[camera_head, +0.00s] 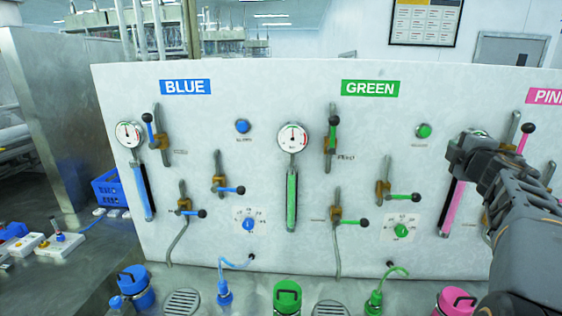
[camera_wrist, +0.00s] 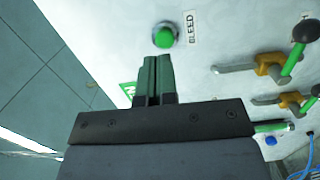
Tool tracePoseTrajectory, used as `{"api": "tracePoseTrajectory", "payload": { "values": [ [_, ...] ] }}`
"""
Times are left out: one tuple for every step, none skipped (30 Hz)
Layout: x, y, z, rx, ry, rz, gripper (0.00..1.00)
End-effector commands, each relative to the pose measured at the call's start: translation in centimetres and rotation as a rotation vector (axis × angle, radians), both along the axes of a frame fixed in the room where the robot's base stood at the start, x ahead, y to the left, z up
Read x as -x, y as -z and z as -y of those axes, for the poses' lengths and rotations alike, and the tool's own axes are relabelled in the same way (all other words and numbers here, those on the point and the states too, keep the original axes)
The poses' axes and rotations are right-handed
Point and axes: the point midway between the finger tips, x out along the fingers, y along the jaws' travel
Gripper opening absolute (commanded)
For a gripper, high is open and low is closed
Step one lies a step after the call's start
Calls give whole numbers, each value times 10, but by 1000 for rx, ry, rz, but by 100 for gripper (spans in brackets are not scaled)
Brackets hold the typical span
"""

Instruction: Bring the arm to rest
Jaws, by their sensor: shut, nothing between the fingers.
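My gripper (camera_head: 460,148) is at the right of the head view, in front of the white panel (camera_head: 265,95) between the green and pink sections. In the wrist view its two fingers (camera_wrist: 154,66) are closed together and empty, pointing toward the panel. A green push button (camera_wrist: 163,37) marked BLEED lies just beyond the fingertips in that view. In the head view a green button (camera_head: 424,131) sits left of my gripper, apart from it. I cannot tell the exact gap between fingertips and panel. My arm hides part of the pink section.
Valve levers with black knobs (camera_head: 415,197) stick out from the panel, with gauges (camera_head: 292,138) beside them. Blue (camera_head: 135,285), green (camera_head: 288,297) and pink (camera_head: 456,302) lidded containers stand along the front. A blue crate (camera_head: 110,188) is at the left.

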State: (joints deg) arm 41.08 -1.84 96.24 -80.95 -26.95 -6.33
Motion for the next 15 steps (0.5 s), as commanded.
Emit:
{"api": "tracePoseTrajectory", "payload": {
  "values": [
    [4,11,14,-71,82,6,0],
    [8,21,24,-132,146,9,0],
    [18,35,36,-225,242,17,0],
    [27,47,41,-303,315,22,0],
    [35,62,41,-388,386,22,0],
    [48,84,37,-511,480,15,0],
    [58,103,27,-606,544,-3,0],
    [67,123,15,-697,600,-28,0],
    [79,147,-4,-812,667,-65,0],
    [88,164,-19,-889,710,-97,0],
    [96,180,-35,-959,744,-133,0],
    [108,199,-57,-1044,784,-183,0],
    [116,213,-75,-1103,809,-225,0],
    [124,226,-92,-1156,830,-268,0],
    [135,241,-114,-1219,852,-326,0]
  ]
}}
